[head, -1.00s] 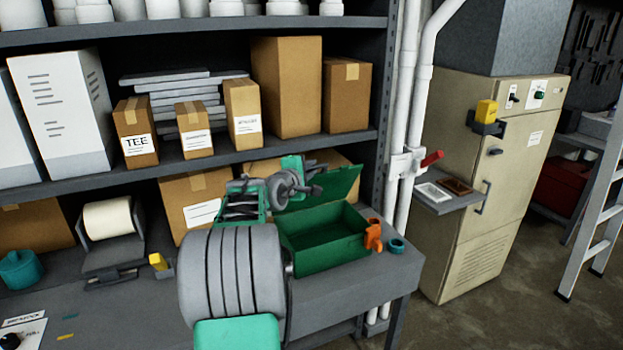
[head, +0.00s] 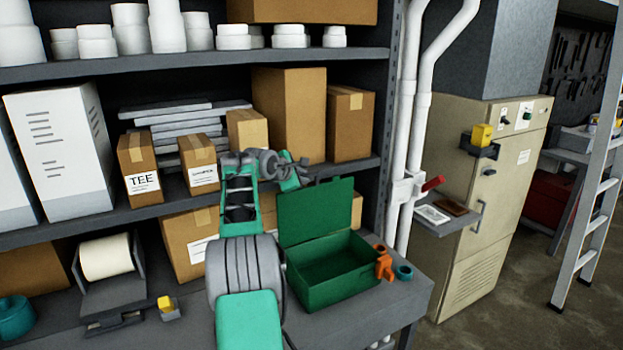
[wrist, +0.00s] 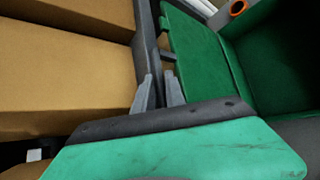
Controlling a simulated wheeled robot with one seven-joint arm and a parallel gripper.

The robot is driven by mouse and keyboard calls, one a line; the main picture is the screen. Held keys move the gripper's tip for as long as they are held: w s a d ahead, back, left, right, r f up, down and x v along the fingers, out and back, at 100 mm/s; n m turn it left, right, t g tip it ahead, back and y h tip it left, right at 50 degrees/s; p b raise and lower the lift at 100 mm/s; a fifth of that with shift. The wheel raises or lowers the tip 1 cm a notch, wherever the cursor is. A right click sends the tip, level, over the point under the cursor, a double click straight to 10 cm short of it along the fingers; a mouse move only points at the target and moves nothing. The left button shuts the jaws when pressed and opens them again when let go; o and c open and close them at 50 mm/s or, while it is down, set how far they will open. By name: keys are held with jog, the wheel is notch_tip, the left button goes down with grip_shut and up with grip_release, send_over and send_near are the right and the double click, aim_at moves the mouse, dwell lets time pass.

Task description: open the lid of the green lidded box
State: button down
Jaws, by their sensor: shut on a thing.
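The green lidded box (head: 335,285) stands on the bench with its inside visible and empty. Its lid (head: 315,212) stands up, roughly upright, along the back edge. My gripper (head: 308,166) is at the top edge of the lid. In the wrist view, my gripper (wrist: 160,90) has its two grey fingers close together beside the lid's edge (wrist: 195,50), shut on the lid. The exact contact is hard to see there. The box's open inside (wrist: 275,55) shows at the upper right of the wrist view.
An orange object (head: 384,264) and a teal ring (head: 404,272) sit right of the box. Shelves (head: 350,172) with cardboard boxes (head: 350,122) stand close behind my arm and the lid. White pipes (head: 404,130) rise behind the bench's right end.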

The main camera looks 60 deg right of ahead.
jog(key=shift+w+f, duration=0.1)
jog(key=shift+f, duration=0.2)
jog(key=c, duration=1.5)
grip_release()
jog(key=shift+a, duration=0.1)
jog(key=shift+r, duration=0.15)
jog(key=shift+a, duration=0.1)
jog(key=b+v, duration=0.2)
jog(key=v, duration=0.5)
jog(key=shift+a+r, duration=0.25)
jog(key=shift+r, duration=0.05)
